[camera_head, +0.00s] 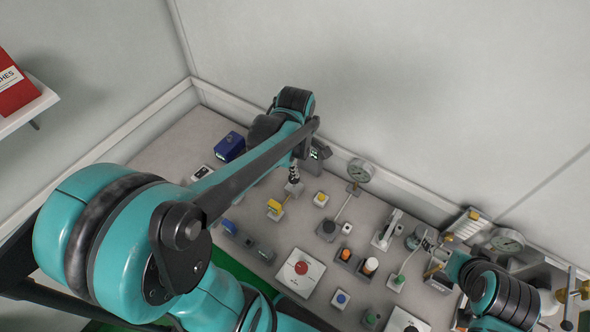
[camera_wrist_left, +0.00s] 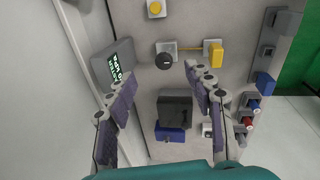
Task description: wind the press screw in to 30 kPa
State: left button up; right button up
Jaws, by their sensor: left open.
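A round dial gauge (camera_head: 506,240) stands at the right end of the bench, near brass-coloured fittings (camera_head: 574,292) on a bar. Another dial gauge (camera_head: 359,170) stands at the back, with a rod running to a dark block. I cannot tell which part is the press screw, and no dial reading is legible. My left gripper (camera_head: 293,178) points down at the back left, far from the right-hand gauge; its open fingers (camera_wrist_left: 160,76) show in the left wrist view, above a dark round knob (camera_wrist_left: 165,61). My right gripper (camera_head: 427,243) is small and partly hidden near the right-hand gauge.
A red button on a white plate (camera_head: 300,273), a blue box (camera_head: 230,147) and several small switches and posts crowd the bench. A dark unit with a lit display (camera_wrist_left: 114,66) stands beside my left fingers. Walls close the back. A shelf holds a red box (camera_head: 14,88).

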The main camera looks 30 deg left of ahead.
aim_at(294, 181)
pick_arm(q)
jog(key=a+f+n, duration=0.1)
jog(key=n, duration=0.1)
jog(key=w+a+f+n+g, duration=0.1)
jog(key=f+n, duration=0.1)
jog(key=w+a+f+n+g, duration=0.1)
jog(key=n, duration=0.2)
jog(key=shift+w+a+f, duration=0.25)
jog(key=shift+f, duration=0.1)
jog(key=shift+f+n, duration=0.3)
jog(key=shift+f, duration=0.05)
notch_tip(294, 181, down, 7)
jog(key=shift+f+b, duration=0.1)
jog(key=shift+b, duration=1.15)
jog(key=c, duration=1.2)
